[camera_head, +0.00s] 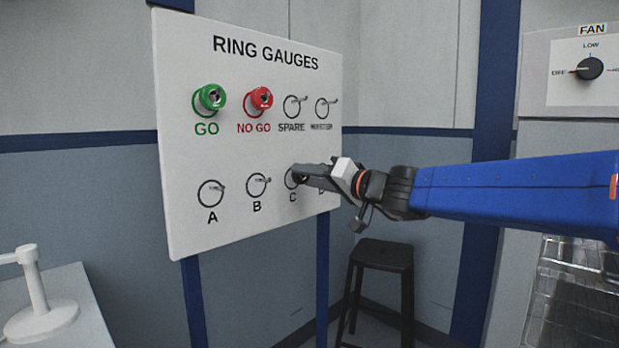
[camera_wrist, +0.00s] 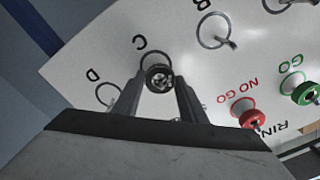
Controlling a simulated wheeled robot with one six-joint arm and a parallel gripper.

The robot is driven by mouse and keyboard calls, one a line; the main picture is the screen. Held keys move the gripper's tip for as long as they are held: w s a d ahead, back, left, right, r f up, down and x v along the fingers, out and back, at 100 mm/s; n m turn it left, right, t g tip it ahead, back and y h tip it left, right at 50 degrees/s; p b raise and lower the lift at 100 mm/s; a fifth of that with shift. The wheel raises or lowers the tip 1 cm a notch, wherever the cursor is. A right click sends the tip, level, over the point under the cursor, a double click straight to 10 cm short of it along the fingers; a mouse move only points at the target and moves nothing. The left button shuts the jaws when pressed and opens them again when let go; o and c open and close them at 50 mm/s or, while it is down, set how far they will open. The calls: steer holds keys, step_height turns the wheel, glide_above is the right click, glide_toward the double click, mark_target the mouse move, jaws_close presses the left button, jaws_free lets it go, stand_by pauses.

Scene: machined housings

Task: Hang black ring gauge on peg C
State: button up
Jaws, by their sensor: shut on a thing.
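The black ring gauge (camera_wrist: 158,77) is held between the two fingertips of my gripper (camera_wrist: 160,84) in the wrist view.
The white gauge board (camera_head: 240,145) carries a green ring (camera_head: 209,98) on GO and a red ring (camera_head: 259,101) on NO GO. Pegs A (camera_head: 210,193), B (camera_head: 257,185) and SPARE (camera_head: 295,106) are bare. A black stool (camera_head: 384,254) stands below my arm.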

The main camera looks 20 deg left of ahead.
steer(key=o, duration=1.2)
steer(key=shift+o, duration=0.2)
steer(key=v, duration=1.7)
steer(key=s+d+f+m+h, duration=0.1)
steer(key=s+d+f+h, duration=0.4)
steer(key=s+d+f, duration=0.3)
steer(key=s+d+f+m+g+h, duration=0.1)
steer(key=s+d+f+h, duration=0.5)
steer(key=d+f, duration=0.9)
steer(key=s+d+f+m+g+h, duration=0.1)
steer(key=s+d+f+m+h, duration=0.2)
steer(key=s+d+f, duration=0.7)
steer(key=d+f+h, duration=0.2)
steer(key=d, duration=0.6)
steer(key=shift+f+h, duration=0.2)
steer(key=shift+h, duration=0.1)
steer(key=shift+d, duration=0.15)
